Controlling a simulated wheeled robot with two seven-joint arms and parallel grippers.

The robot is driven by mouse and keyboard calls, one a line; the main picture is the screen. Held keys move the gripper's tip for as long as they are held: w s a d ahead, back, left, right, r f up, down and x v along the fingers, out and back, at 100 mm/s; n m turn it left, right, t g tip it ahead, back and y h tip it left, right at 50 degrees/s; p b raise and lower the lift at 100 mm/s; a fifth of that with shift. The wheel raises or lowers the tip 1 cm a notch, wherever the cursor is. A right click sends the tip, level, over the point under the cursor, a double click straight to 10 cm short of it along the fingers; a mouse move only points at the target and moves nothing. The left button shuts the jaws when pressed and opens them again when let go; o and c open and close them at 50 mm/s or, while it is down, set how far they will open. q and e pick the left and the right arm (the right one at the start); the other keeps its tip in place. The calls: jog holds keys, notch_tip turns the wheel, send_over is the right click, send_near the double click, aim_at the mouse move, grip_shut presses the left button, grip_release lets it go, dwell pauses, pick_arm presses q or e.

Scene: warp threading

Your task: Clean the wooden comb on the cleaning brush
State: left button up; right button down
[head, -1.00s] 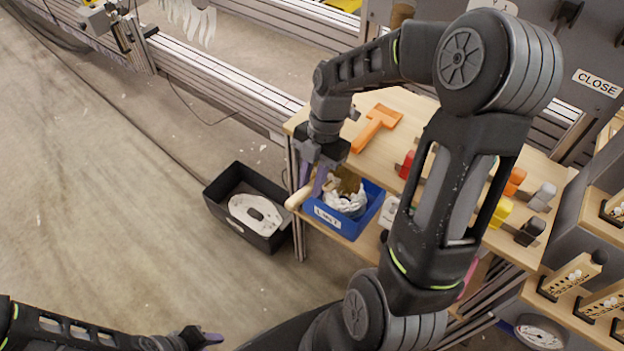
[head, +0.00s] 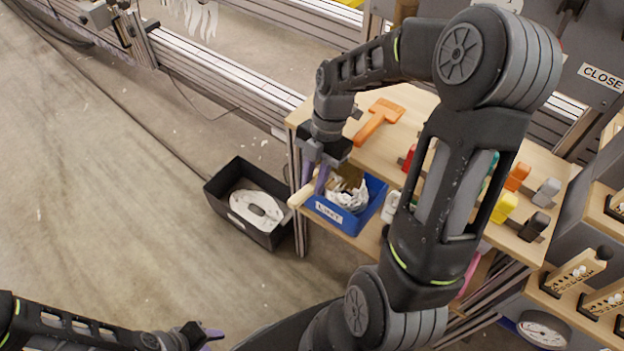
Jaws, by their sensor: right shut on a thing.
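My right gripper (head: 315,178), with purple fingers, is shut on a pale wooden piece (head: 298,197), which looks like part of the wooden comb. Its rounded end sticks out to the left of the fingers, at the left side of a blue labelled bin (head: 322,213). The rest of the piece is hidden by the fingers and bin contents. An orange T-shaped tool (head: 378,121), possibly the cleaning brush, lies on the wooden table behind the gripper. My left gripper (head: 210,336) is low at the bottom, far from the table; its finger gap does not show clearly.
The blue bin holds white fluffy material (head: 348,197) and something brownish. A black bin (head: 217,198) with a white object stands on the floor to the left. Red, yellow and grey blocks are on the wooden table (head: 405,103) to the right. Open floor lies left.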

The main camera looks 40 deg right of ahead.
pick_arm(q)
jog(key=shift+r, duration=0.65)
pick_arm(e)
jog(key=shift+v, duration=0.85)
pick_arm(q)
jog(key=shift+p, duration=0.3)
pick_arm(e)
jog(key=shift+a+r, duration=0.1)
jog(key=shift+r, duration=0.05)
